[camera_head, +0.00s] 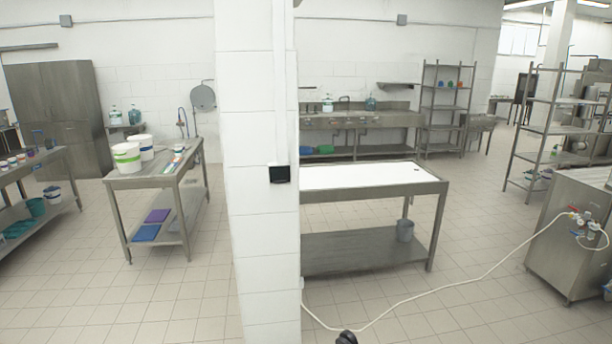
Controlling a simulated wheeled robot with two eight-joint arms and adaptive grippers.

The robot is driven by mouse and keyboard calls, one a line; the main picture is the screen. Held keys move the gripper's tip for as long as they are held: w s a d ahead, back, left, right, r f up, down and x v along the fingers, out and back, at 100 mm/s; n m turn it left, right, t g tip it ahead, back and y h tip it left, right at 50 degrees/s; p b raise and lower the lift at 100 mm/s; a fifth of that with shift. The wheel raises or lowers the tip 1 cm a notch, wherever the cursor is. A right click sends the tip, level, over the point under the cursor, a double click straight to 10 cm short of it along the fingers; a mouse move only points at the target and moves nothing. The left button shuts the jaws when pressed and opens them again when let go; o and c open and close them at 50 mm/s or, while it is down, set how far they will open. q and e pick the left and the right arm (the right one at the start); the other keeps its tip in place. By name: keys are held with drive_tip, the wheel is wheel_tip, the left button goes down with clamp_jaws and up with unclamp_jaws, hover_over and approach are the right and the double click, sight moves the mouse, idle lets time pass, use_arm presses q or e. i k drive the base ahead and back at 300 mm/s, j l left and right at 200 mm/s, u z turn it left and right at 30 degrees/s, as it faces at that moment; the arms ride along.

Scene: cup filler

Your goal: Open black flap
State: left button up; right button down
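A small black square box (279,173) is mounted on the white tiled pillar in the middle of the view, a little above table height. Its front is dark, and it is too small to tell whether this is the flap or whether it is open or shut. No other black flap can be made out. Neither of my grippers can be made out. A small dark rounded shape (346,338) cuts into the bottom edge, and I cannot tell what it is.
The white pillar (258,240) stands close in front. A steel table with a white top (360,177) stands right of it. A pale hose (430,293) crosses the floor to a steel machine (570,240). Another table (135,180) holds white buckets. The tiled floor in front is mostly free.

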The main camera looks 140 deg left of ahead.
sight(277, 175)
drive_tip(key=u, duration=0.5)
drive_tip(key=k+u, duration=0.15)
drive_tip(key=u, duration=0.85)
drive_tip(key=k+j+u, duration=0.1)
drive_tip(key=u, duration=0.35)
drive_tip(key=k+j+u, duration=0.1)
drive_tip(key=u, duration=0.4)
drive_tip(key=l+u, duration=0.1)
drive_tip(key=u, duration=0.3)
drive_tip(key=i+l+u, duration=0.1)
drive_tip(key=u, duration=0.35)
drive_tip(key=l+u, duration=0.1)
drive_tip(key=u, duration=0.3)
drive_tip(key=l+u, duration=0.15)
drive_tip(key=u, duration=0.3)
drive_tip(key=l+u, duration=0.15)
drive_tip(key=u, duration=0.25)
drive_tip(key=l+u, duration=0.15)
drive_tip(key=u, duration=0.3)
drive_tip(key=i+z, duration=0.2)
drive_tip(key=i, duration=0.25)
drive_tip(key=i+j+z, duration=0.25)
drive_tip(key=i, duration=0.15)
drive_tip(key=i+j+z, duration=0.2)
drive_tip(key=i, duration=0.25)
drive_tip(key=l, duration=0.1)
